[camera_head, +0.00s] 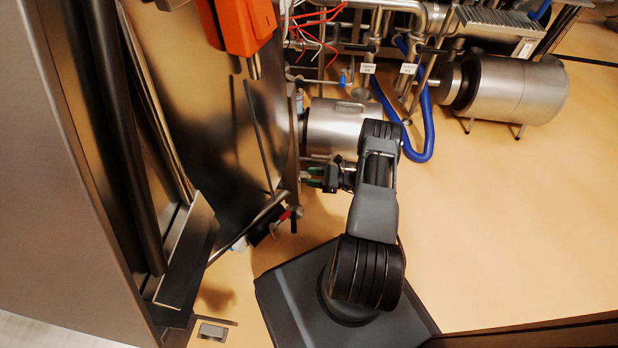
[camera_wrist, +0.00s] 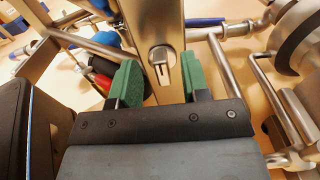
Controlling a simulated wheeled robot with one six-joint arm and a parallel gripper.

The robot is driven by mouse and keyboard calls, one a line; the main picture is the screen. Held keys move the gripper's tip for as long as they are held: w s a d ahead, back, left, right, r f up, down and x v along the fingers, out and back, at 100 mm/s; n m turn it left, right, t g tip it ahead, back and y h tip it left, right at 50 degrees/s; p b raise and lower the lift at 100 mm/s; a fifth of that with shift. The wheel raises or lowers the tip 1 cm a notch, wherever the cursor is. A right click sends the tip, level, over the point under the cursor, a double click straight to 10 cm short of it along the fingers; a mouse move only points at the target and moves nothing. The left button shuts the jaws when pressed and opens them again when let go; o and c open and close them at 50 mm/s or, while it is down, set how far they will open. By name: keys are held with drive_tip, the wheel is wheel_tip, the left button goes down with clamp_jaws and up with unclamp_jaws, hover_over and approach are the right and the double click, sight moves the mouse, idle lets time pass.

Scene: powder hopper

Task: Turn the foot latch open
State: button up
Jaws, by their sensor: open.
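A small steel piece with a rounded top and a slot, which looks like the foot latch (camera_wrist: 160,57), sits on a flat steel upright (camera_wrist: 150,18) in the wrist view. My gripper (camera_wrist: 161,80) has green finger pads, parted with a clear gap. The latch shows between and just beyond the fingertips; I cannot tell whether they touch it. Nothing is held. In the head view my gripper (camera_head: 313,177) is low beside the steel frame's upright, and the latch cannot be made out there.
A steel cylinder (camera_head: 338,127) is just above my gripper in the head view. A blue hose (camera_head: 428,125) hangs to the right. A red-and-black object (camera_wrist: 100,80) lies left of the fingers in the wrist view. Open floor (camera_head: 500,215) is at the right.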

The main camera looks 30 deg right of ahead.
drive_tip(key=shift+x, duration=0.75)
drive_tip(key=shift+c, duration=0.4)
clamp_jaws()
